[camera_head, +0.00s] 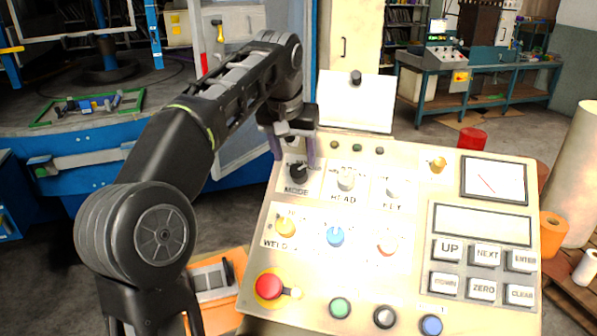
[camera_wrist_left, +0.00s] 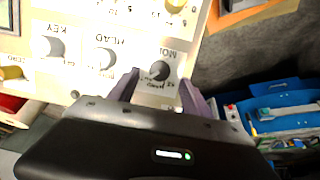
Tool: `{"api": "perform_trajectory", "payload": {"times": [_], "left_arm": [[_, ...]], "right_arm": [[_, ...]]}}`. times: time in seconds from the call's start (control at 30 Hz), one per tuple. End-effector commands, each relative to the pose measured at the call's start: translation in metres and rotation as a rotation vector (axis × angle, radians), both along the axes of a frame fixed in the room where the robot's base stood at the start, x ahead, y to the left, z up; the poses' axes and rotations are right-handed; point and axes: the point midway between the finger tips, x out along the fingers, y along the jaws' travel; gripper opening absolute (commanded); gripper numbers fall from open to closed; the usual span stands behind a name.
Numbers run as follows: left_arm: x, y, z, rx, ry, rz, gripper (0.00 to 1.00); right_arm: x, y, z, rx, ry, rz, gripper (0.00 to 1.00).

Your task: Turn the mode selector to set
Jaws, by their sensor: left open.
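The mode selector (camera_head: 298,171) is a black knob on a white plate marked MODE, at the upper left of the cream control panel (camera_head: 390,285). It also shows in the left wrist view (camera_wrist_left: 158,70), upside down. My left gripper (camera_head: 294,150) is open just above and behind the knob in the head view. In the wrist view its two purple fingers (camera_wrist_left: 160,88) stand apart on either side of the knob's plate, and nothing is held between them. Contact with the knob cannot be told. The small print around the knob is too small to read. My right gripper is not in view.
The white HEAD knob (camera_head: 346,179) and KEY switch (camera_head: 393,188) sit right of the mode selector. The yellow WELD knob (camera_head: 286,226) and blue knob (camera_head: 336,236) are below. A red push button (camera_head: 269,286) is at the lower left. A white board (camera_head: 357,100) stands behind the panel.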

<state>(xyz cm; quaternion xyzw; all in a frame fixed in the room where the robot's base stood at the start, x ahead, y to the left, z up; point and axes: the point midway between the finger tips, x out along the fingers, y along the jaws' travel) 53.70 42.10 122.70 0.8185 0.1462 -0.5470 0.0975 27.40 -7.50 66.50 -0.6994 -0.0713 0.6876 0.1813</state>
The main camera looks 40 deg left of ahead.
Motion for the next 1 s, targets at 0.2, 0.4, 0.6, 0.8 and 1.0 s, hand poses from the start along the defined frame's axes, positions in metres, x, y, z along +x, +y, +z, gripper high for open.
{"api": "perform_trajectory", "payload": {"times": [0.2, 0.4, 0.6, 0.8, 1.0], "left_arm": [[0.01, 0.004, -0.03, -0.001, 0.004, 0.001, 0.57], [0.021, 0.008, -0.055, -0.001, 0.003, 0.001, 0.57], [0.024, 0.009, -0.064, -0.001, 0.001, 0.001, 0.57], [0.025, 0.009, -0.064, -0.001, 0.001, 0.001, 0.57], [0.025, 0.009, -0.064, 0.0, 0.001, 0.0, 0.41]], "right_arm": [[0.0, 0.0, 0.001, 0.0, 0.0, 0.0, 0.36], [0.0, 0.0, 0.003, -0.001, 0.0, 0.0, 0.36], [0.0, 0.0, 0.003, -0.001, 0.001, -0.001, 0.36], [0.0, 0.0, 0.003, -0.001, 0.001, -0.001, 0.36], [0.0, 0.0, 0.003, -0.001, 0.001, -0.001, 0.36]]}}
